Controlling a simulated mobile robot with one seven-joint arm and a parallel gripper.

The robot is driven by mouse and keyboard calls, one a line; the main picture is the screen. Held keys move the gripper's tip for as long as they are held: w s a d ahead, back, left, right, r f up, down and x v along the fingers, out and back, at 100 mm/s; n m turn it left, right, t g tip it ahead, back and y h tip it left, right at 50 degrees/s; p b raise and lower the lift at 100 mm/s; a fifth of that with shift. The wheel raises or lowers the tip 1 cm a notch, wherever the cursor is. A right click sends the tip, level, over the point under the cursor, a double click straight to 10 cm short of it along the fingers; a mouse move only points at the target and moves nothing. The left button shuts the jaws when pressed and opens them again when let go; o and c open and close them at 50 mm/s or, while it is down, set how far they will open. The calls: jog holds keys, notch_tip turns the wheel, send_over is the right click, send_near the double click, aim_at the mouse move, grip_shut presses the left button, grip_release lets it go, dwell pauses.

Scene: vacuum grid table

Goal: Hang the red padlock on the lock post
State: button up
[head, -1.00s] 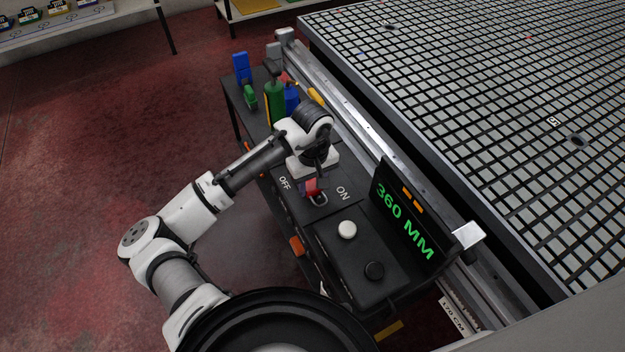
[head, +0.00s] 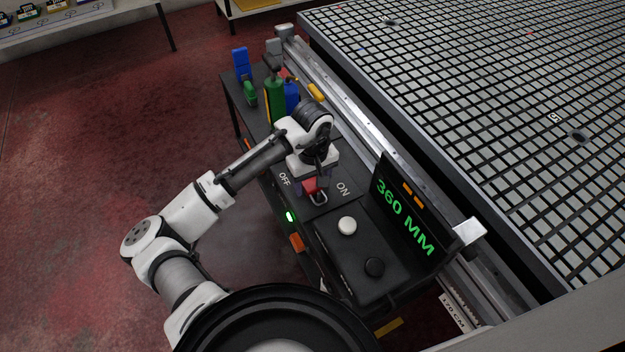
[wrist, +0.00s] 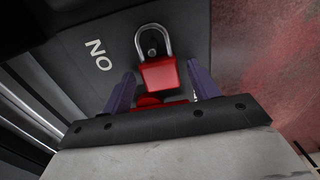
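The red padlock (wrist: 161,76) has a silver shackle, which in the wrist view loops around a small post (wrist: 152,47) on the dark panel. In the head view the padlock (head: 310,186) is partly hidden under my gripper (head: 313,176). In the wrist view my gripper (wrist: 160,72) has its two purple fingers on either side of the padlock body, with a narrow gap showing at each side. A second red part (wrist: 148,101) shows below the padlock, mostly hidden by the gripper.
A display (head: 405,210) reads 360 MM. A green light (head: 290,216) glows on the console's side. Bottles (head: 275,98) stand behind my arm.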

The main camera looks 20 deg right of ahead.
jog(key=shift+o, duration=0.4)
jog(key=shift+r, duration=0.1)
notch_tip(320, 180, up, 14)
jog(key=shift+f, duration=0.2)
dwell(0.4)
